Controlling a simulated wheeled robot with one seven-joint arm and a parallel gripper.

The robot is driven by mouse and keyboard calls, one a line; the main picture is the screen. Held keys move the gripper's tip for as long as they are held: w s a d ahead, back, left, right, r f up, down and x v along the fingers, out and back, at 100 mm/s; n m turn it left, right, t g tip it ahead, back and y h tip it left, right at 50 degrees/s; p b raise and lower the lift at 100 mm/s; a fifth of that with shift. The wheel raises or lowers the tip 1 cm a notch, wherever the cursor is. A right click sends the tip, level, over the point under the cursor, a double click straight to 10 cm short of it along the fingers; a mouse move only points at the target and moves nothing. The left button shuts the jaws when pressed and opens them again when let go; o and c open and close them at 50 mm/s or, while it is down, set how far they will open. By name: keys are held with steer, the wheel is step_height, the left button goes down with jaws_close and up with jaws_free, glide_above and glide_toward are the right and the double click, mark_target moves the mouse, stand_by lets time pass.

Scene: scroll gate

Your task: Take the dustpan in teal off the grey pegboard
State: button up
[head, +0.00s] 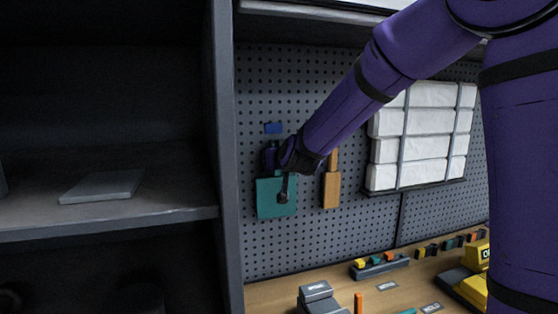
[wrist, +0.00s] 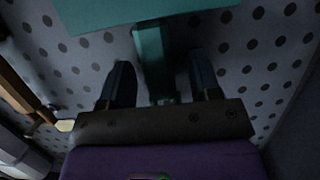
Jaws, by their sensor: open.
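The teal dustpan (head: 265,208) hangs on the grey pegboard (head: 300,85), pan down, left of the middle of the head view. My gripper (head: 284,190) is in front of it and hides part of it, including most of its handle. In the wrist view the teal pan (wrist: 140,12) is at the top and its handle (wrist: 152,55) runs down between the two fingers of my gripper (wrist: 162,85). The fingers are open, with a gap on each side of the handle. I cannot tell how deep the handle sits between them.
A wooden-coloured tool (head: 331,190) hangs close to the right of the dustpan. A blue piece (head: 273,128) is on the board above. A dark shelf unit (head: 226,150) stands left. White bundles (head: 420,135) are right. A workbench (head: 385,290) with small items lies below.

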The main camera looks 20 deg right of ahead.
steer(key=shift+c, duration=0.2)
steer(key=c, duration=1)
steer(key=shift+r, duration=0.35)
steer(key=shift+s, duration=3.75)
steer(key=shift+s, duration=4)
